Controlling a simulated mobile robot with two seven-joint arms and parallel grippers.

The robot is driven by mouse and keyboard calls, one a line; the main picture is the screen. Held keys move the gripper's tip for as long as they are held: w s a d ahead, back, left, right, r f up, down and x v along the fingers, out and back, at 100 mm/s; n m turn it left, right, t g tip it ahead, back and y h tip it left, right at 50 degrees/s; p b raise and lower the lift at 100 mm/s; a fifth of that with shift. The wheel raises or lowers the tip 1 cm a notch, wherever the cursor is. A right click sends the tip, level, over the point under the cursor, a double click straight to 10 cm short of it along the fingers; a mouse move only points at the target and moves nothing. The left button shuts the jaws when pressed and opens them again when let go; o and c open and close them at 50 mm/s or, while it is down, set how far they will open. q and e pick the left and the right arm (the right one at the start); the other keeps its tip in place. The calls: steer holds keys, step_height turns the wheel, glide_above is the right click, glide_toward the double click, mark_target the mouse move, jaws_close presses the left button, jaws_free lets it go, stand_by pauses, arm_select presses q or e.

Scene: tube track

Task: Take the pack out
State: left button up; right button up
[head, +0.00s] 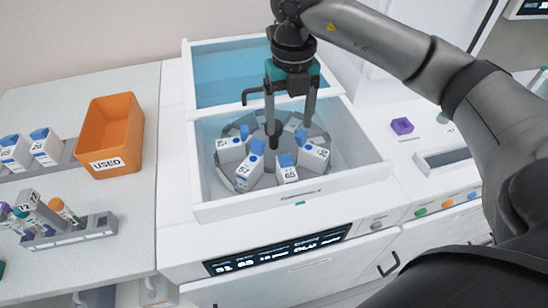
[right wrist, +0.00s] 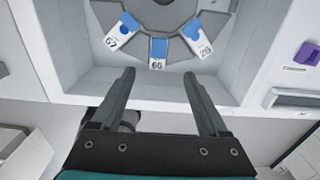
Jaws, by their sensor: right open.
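Several white reagent packs with blue caps stand in a ring on a grey carousel inside the white machine's open well. A front pack (head: 287,173), its label reading about 60, shows also in the right wrist view (right wrist: 158,52). Another pack (head: 246,176), labelled about 57, stands left of it, and one more (head: 313,155) to its right. My right gripper (head: 290,128) points down over the carousel, open and empty. In the right wrist view its fingers (right wrist: 160,75) are apart, with the front pack beyond the gap, not between them. My left gripper is not in view.
The well has a raised white front wall (head: 285,202). An orange bin (head: 108,135) marked USED stands on the left bench, near two more packs (head: 30,150) and a grey tube rack (head: 70,232). A purple block (head: 402,126) lies on the right counter.

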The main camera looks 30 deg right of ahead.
glide_above(287, 166)
steer(key=f, duration=0.3)
steer(key=f+b, duration=0.1)
steer(key=f, duration=0.1)
steer(key=shift+w+d+f, duration=0.15)
steer(key=shift+d+f, duration=0.1)
step_height(287, 166, down, 4)
steer(key=shift+r, duration=0.1)
steer(key=shift+f, duration=0.5)
steer(key=f, duration=0.2)
steer(key=f+b, duration=0.1)
steer(key=shift+a+f, duration=0.2)
steer(key=shift+f, duration=0.7)
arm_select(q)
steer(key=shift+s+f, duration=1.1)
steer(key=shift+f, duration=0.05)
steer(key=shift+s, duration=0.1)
arm_select(e)
steer(key=shift+c, duration=0.3)
